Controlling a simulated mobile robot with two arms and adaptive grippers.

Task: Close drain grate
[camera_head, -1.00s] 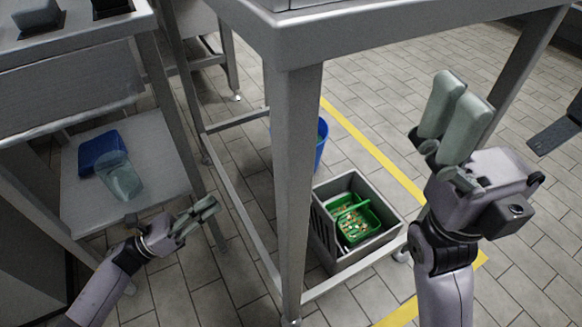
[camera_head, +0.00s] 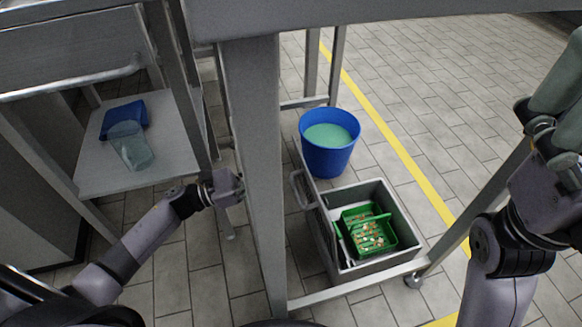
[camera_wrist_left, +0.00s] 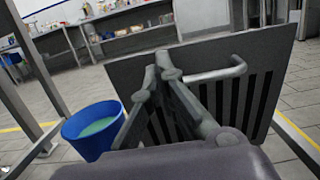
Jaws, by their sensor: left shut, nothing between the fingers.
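The drain is a grey box-like pit (camera_head: 372,268) on the floor under the steel table. Its slotted grate (camera_head: 318,232) stands raised along the pit's left side, with a bar handle (camera_head: 298,190). In the left wrist view the grate (camera_wrist_left: 245,65) fills the middle, its handle (camera_wrist_left: 215,75) on the face towards me. A green basket (camera_head: 368,230) with debris sits in the pit. My left gripper (camera_wrist_left: 158,68) is shut and empty in front of the grate; the table leg hides its fingertips in the head view. My right gripper (camera_head: 560,105) is raised at the right edge, partly cut off.
A table leg (camera_head: 258,170) stands between my left arm and the pit. A low rail (camera_head: 345,292) runs along the pit's near side. A blue bucket (camera_head: 328,158) of greenish liquid stands behind the pit. A shelf (camera_head: 170,175) at left holds a blue cloth (camera_head: 122,117) and a clear container (camera_head: 130,147).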

